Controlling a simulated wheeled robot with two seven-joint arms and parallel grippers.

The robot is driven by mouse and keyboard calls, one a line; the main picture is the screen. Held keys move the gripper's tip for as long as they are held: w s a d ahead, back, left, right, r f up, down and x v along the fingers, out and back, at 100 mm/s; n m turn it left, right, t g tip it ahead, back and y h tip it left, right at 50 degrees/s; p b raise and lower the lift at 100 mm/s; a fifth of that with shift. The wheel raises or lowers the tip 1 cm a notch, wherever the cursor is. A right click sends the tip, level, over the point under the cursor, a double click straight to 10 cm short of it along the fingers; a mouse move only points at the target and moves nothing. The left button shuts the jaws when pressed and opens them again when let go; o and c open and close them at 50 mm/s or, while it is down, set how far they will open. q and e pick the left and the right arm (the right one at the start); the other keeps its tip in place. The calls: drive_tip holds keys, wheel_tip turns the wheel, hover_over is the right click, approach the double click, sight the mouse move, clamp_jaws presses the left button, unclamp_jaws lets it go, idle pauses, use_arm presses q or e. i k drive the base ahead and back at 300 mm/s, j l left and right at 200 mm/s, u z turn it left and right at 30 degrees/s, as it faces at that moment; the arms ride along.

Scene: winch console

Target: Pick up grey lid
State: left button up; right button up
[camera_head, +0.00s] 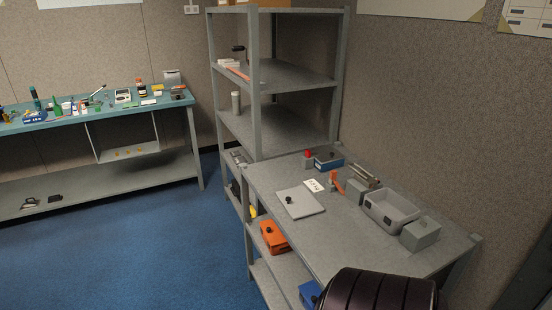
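A flat, square, light grey lid (306,206) with a black knob lies on the grey table at the right of the camera_head view, near the table's left edge. Its top is uncovered and nothing touches it from above. An open grey box (391,212) stands on the same table to the right of the lid. Neither of my grippers shows in this view.
A tall grey shelf (254,90) stands behind. A dark, ribbed rounded shape covers the bottom edge. Blue floor (150,245) is open at left.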

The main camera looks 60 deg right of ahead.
sight(298, 202)
drive_tip(key=i+z, duration=0.45)
drive_tip(key=i+j+z, duration=0.45)
drive_tip(key=i+l, duration=0.1)
